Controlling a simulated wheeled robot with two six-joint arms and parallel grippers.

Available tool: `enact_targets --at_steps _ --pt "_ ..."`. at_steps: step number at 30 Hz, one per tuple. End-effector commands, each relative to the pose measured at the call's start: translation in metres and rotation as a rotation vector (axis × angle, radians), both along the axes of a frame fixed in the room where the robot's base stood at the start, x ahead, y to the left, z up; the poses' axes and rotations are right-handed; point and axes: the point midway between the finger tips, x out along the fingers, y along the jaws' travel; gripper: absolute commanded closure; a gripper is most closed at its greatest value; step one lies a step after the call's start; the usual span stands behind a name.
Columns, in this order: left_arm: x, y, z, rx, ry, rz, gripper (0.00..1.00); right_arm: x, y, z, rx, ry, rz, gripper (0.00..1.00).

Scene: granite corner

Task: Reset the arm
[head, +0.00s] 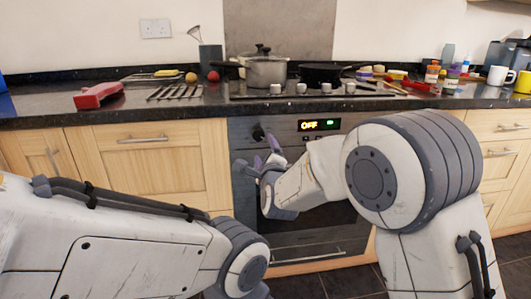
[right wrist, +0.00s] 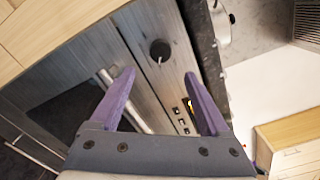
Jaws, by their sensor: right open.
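My right arm reaches to the oven front (head: 240,190). My right gripper (head: 258,155) is in front of the oven's control panel, just below a black knob (head: 258,133). In the right wrist view the two purple fingers of the right gripper (right wrist: 158,75) are spread apart with nothing between them. The knob (right wrist: 160,50) shows there beyond the fingertips, apparently free of them. My left arm (head: 140,245) crosses the lower left of the head view, and its gripper is out of sight.
The oven display (head: 319,125) reads OFF. A door handle bar (right wrist: 130,105) runs below the panel.

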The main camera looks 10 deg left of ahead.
Motion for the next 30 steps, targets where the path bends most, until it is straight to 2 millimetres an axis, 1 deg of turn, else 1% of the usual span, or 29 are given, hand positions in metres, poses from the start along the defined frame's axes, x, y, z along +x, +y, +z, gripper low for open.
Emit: enact_targets --at_steps 2,6,16,19,20,23,25,26,27,29,30 --pt "0.0 0.0 0.001 0.0 0.0 0.0 0.0 -0.009 -0.002 0.001 0.001 0.0 0.001 0.2" --pt "0.0 0.0 0.002 0.0 0.0 0.0 0.0 -0.015 -0.004 0.0 0.001 0.0 0.0 0.2" --pt "0.0 0.0 0.001 0.0 0.0 0.0 0.0 -0.016 -0.006 -0.001 -0.007 0.002 -0.001 0.2" --pt "0.0 0.0 0.001 0.0 0.0 0.0 0.0 -0.017 -0.017 -0.008 -0.088 0.027 -0.002 0.2" --pt "0.0 0.0 0.001 0.0 0.0 0.0 0.0 -0.017 -0.023 -0.013 -0.136 0.041 -0.001 0.2" --pt "0.0 0.0 0.001 0.0 0.0 0.0 0.0 -0.026 -0.055 -0.037 -0.383 0.117 0.025 0.2" --pt "0.0 0.0 0.001 0.0 0.0 0.0 0.0 -0.04 -0.085 -0.061 -0.607 0.191 0.074 0.2" --pt "0.0 0.0 0.001 0.0 0.0 0.0 0.0 -0.048 -0.098 -0.072 -0.706 0.225 0.103 0.2" --pt "0.0 0.0 0.001 0.0 0.0 0.0 0.0 -0.061 -0.116 -0.086 -0.837 0.268 0.152 0.2" --pt "0.0 0.0 0.001 0.0 0.0 0.0 0.0 -0.084 -0.143 -0.107 -1.021 0.331 0.24 0.2" --pt "0.0 0.0 0.001 0.0 0.0 0.0 0.0 -0.1 -0.159 -0.119 -1.129 0.368 0.307 0.2"
